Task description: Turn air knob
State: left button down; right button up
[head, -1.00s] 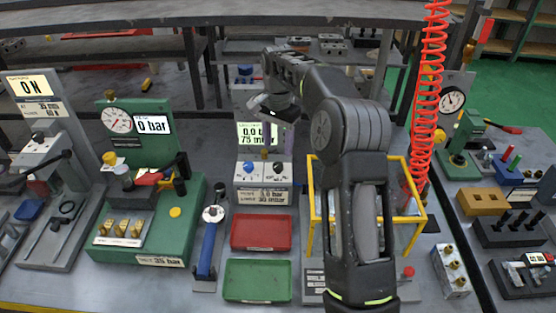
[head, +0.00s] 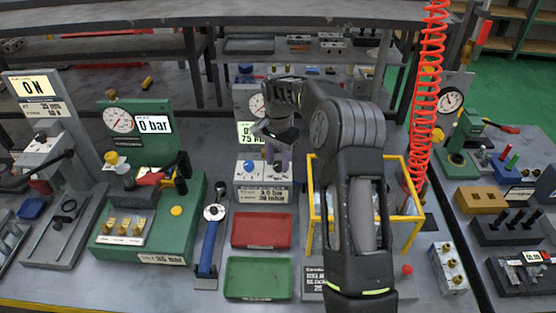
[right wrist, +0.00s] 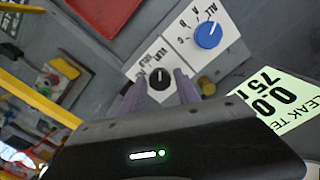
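A grey test panel in the middle of the bench carries a blue knob (head: 248,166) on the left and a black knob on the right. In the right wrist view the black knob (right wrist: 159,77) sits on a white dial plate, and the blue knob (right wrist: 207,34) is beside it on its own plate marked A, B and ALL. My right gripper (right wrist: 160,84) is open, its two purple fingers either side of the black knob with gaps. Whether they touch it I cannot tell. In the head view the right gripper (head: 278,152) is over the panel's right part. My left gripper is not in view.
A red tray (head: 262,230) and a green tray (head: 259,278) lie in front of the panel. A yellow frame (head: 407,225) stands right of it, beside my right arm. A red coiled hose (head: 428,90) hangs there. A blue-handled tool (head: 209,245) lies left.

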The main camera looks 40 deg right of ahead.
grip_shut()
jog(key=shift+n, duration=0.3)
dwell(0.3)
jog(key=n, duration=0.3)
jog(key=shift+b, duration=0.4)
jog(key=n, duration=0.4)
jog(key=shift+n, duration=0.4)
jog(key=n, duration=0.4)
jog(key=shift+b, duration=0.3)
jog(key=n, duration=0.5)
jog(key=shift+n, duration=0.4)
jog(key=shift+o, duration=1.7)
grip_release()
